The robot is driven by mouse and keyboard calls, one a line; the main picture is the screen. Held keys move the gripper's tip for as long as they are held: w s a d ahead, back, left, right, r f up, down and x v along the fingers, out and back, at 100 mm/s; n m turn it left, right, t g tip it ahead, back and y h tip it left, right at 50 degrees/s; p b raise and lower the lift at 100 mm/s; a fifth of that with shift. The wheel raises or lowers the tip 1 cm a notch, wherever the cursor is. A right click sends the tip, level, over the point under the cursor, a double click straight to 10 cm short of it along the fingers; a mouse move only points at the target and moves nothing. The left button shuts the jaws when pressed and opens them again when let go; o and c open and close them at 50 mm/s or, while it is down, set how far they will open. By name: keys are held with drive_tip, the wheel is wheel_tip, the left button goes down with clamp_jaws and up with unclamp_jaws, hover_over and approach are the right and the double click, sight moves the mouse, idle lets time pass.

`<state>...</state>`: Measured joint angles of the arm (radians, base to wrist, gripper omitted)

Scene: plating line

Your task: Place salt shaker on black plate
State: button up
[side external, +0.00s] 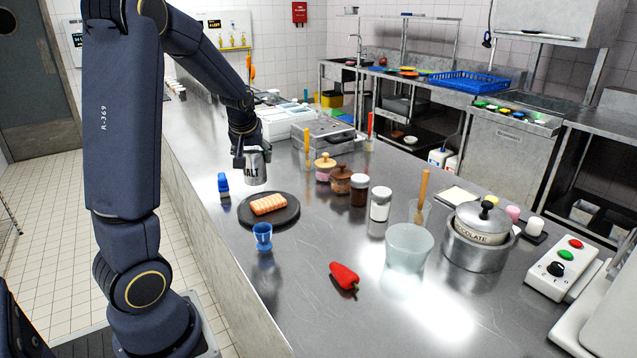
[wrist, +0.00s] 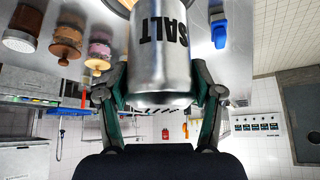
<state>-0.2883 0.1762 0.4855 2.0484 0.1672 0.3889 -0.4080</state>
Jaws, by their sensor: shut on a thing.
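The salt shaker (side external: 256,169) is a silver can lettered "SALT". My gripper (side external: 252,150) is shut on it and holds it in the air above the far side of the black plate. In the wrist view the shaker (wrist: 160,55) sits between the two fingers of my gripper (wrist: 162,98), its letters upside down in the picture. The black plate (side external: 291,213) lies on the steel counter with an orange-and-white striped block of food (side external: 268,204) on it. Bare plate shows around the food. In the wrist view the shaker hides most of what lies beyond it.
A blue dispenser (side external: 223,187) stands left of the plate and a blue cup (side external: 262,237) in front. Right of it stand lidded jars (side external: 341,180), a brown-filled jar (side external: 359,191) and a white-filled jar (side external: 380,204). A red pepper (side external: 344,276) and glass bowl (side external: 408,247) are nearer.

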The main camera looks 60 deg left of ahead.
drive_tip(key=shift+w+d+x, duration=0.25)
drive_tip(key=shift+x, duration=1.5)
drive_tip(key=shift+w+d+x, duration=0.25)
drive_tip(key=shift+d+x, duration=0.05)
drive_tip(key=shift+x, duration=1.5)
drive_tip(key=shift+w+d+x, duration=0.25)
drive_tip(key=shift+x, duration=1.5)
drive_tip(key=shift+f, duration=0.25)
drive_tip(key=shift+f, duration=0.1)
drive_tip(key=o, duration=1.3)
